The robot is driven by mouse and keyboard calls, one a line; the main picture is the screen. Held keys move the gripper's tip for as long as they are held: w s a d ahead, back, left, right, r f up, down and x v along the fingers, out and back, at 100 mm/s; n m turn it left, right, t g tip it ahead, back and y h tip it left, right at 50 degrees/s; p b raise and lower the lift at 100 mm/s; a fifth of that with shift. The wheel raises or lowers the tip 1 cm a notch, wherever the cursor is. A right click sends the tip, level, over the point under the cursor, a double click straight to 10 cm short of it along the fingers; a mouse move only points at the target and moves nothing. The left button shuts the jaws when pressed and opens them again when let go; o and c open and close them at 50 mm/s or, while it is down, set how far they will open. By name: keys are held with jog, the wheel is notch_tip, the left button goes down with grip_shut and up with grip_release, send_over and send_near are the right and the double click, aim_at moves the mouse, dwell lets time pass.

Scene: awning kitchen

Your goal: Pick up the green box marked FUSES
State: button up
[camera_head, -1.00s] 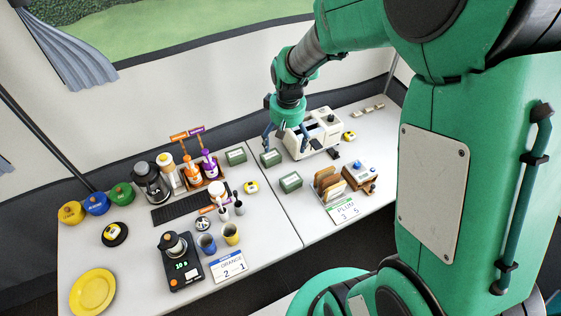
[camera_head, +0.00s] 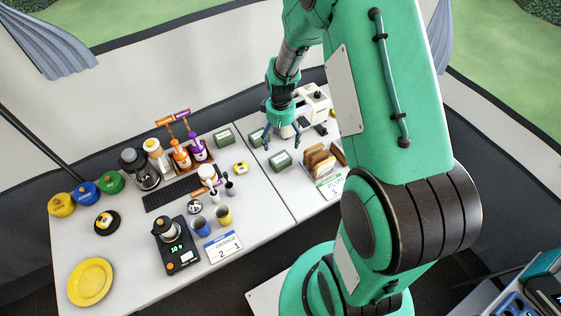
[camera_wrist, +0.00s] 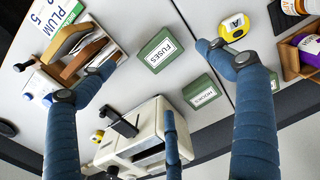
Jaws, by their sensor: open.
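The green box marked FUSES (camera_wrist: 161,50) lies on the white table in the wrist view, its label readable.
A second green box, apparently marked HOOKS (camera_wrist: 202,91), lies close to the FUSES box. A third green box (camera_head: 224,137) is further left. The rack of brown slices (camera_head: 322,158) and the cream toaster (camera_wrist: 135,140) flank the area.

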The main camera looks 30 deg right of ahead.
aim_at(281, 158)
jog(key=shift+f+b, duration=0.6)
jog(key=shift+f, duration=3.7)
jog(key=shift+f+b, duration=0.55)
jog(key=shift+f, duration=2.05)
jog(key=c, duration=1.6)
